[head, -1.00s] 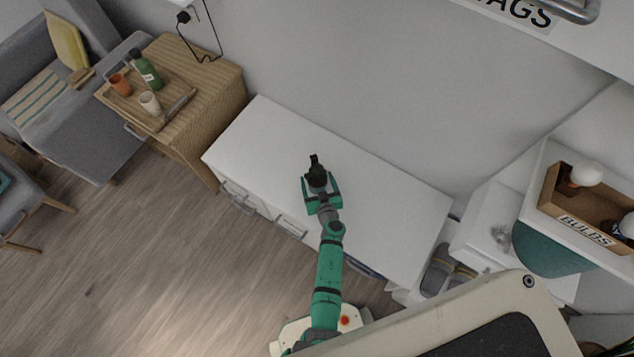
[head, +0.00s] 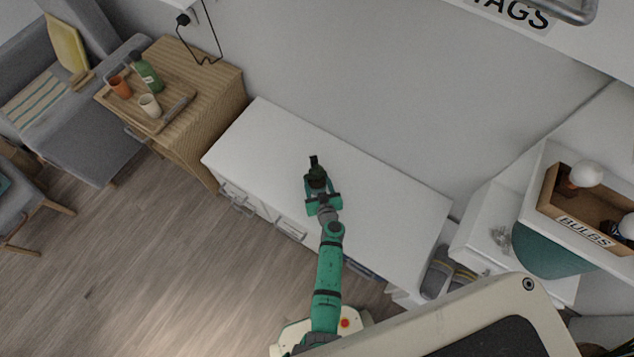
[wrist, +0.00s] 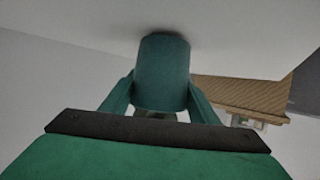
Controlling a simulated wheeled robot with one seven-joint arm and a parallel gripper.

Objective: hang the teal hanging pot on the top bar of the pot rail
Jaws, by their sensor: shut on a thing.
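The teal pot (wrist: 162,72) fills the upper middle of the wrist view, upright in the picture between my two green fingers. My gripper (wrist: 160,100) is shut on it. In the head view my gripper (head: 321,190) is over the white desk top, with the pot (head: 316,178) showing as a small dark green shape between the fingers. A narrow dark piece (head: 314,161) sticks out beyond the pot; I cannot tell if it is its hook. Whether the pot touches the desk is unclear. I cannot make out the pot rail in either view.
The white desk top (head: 262,135) is otherwise bare. A wooden cabinet (head: 215,85) with a tray, bottle and cups stands at left. At right are a box of bulbs (head: 592,217), a larger teal rounded thing (head: 548,252) and grey slippers (head: 437,272). A metal bar (head: 572,12) shows at top right.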

